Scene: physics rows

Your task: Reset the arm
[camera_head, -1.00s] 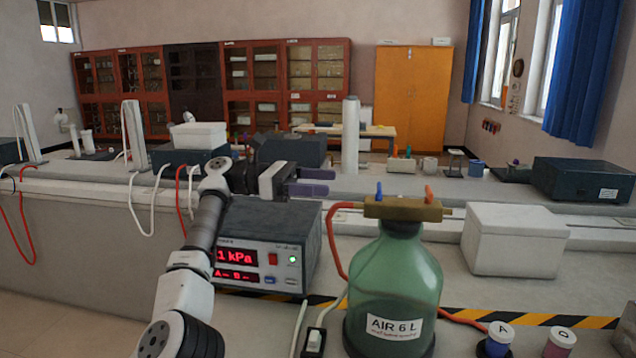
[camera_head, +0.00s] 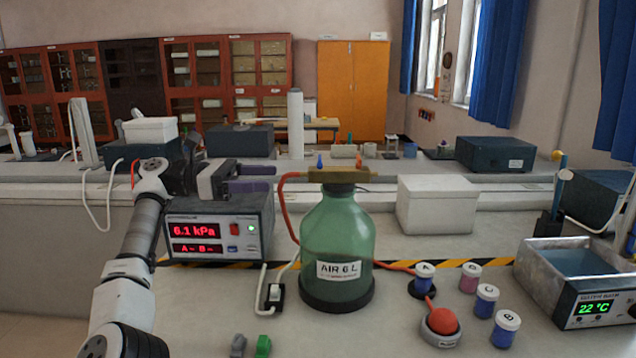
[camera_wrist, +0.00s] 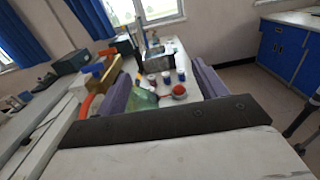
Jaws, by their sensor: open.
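My gripper (camera_head: 252,178) is raised at the left in the head view, with its purple fingers pointing right. It is open and empty. It is above and behind the pressure meter (camera_head: 216,228), which reads 6.1 kPa. The fingers are left of the green glass bottle (camera_head: 337,238) labelled AIR 6 L. In the wrist view the two purple fingers stand apart, and the bottle (camera_wrist: 143,101) shows between them, with jars and the red bulb beyond.
Several lidded jars (camera_head: 486,300) and a red bulb (camera_head: 441,320) stand right of the bottle. A water bath (camera_head: 570,262) reading 22 °C is at the right. A white box (camera_head: 437,205) is behind. Red tubing (camera_head: 286,205) runs from the bottle's top. Small grey and green pieces lie in front.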

